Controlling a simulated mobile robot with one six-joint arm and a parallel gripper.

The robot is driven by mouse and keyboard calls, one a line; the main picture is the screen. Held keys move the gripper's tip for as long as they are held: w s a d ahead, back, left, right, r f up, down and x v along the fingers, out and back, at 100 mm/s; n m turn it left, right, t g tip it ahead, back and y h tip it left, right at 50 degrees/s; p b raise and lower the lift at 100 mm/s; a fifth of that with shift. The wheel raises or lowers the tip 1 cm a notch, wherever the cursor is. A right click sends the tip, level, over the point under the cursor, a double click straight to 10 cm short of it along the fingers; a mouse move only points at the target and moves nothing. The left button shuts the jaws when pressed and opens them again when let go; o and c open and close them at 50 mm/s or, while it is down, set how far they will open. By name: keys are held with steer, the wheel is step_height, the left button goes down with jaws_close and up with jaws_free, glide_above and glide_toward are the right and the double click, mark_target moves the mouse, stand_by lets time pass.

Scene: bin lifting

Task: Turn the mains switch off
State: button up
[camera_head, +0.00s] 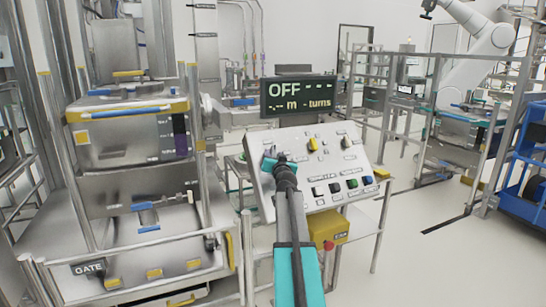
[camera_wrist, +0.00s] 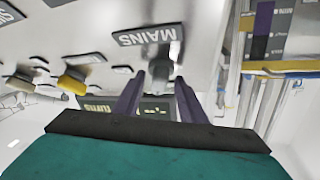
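The control panel (camera_head: 330,160) is a tilted white board with several knobs and buttons. In the wrist view the MAINS label (camera_wrist: 147,37) stands beside a grey switch knob (camera_wrist: 160,70). My gripper (camera_head: 270,163) is at the panel's upper left corner and hides the mains switch in the head view. In the wrist view my gripper (camera_wrist: 160,85) has its two dark fingers apart, one on each side of the knob's line. I cannot tell whether they touch it. The display (camera_head: 298,96) above the panel reads OFF, with dashes for metres and turns.
A yellow box with a red button (camera_head: 328,230) hangs below the panel. A metal machine with a GATE label (camera_head: 87,269) stands left. The floor at right is mostly open.

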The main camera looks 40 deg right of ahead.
steer(key=c, duration=0.7)
steer(key=shift+d+f+b, duration=0.1)
steer(key=shift+b, duration=1.15)
steer(key=n+y+b, duration=0.1)
steer(key=b, duration=0.5)
steer(key=shift+d+t, duration=0.1)
steer(key=shift+t, duration=0.3)
steer(key=n+b, duration=0.2)
steer(key=b, duration=0.4)
steer(key=shift+t+y, duration=0.3)
steer(key=n+y+b, duration=0.1)
steer(key=b, duration=0.3)
steer(key=n+t+b, duration=0.1)
steer(key=b, duration=0.3)
steer(key=shift+s+d+n+y+b, duration=0.1)
steer(key=shift+d+n+y+b, duration=0.05)
steer(key=shift+n+y+b, duration=0.2)
steer(key=shift+y+b, duration=0.25)
steer(key=shift+b, duration=0.05)
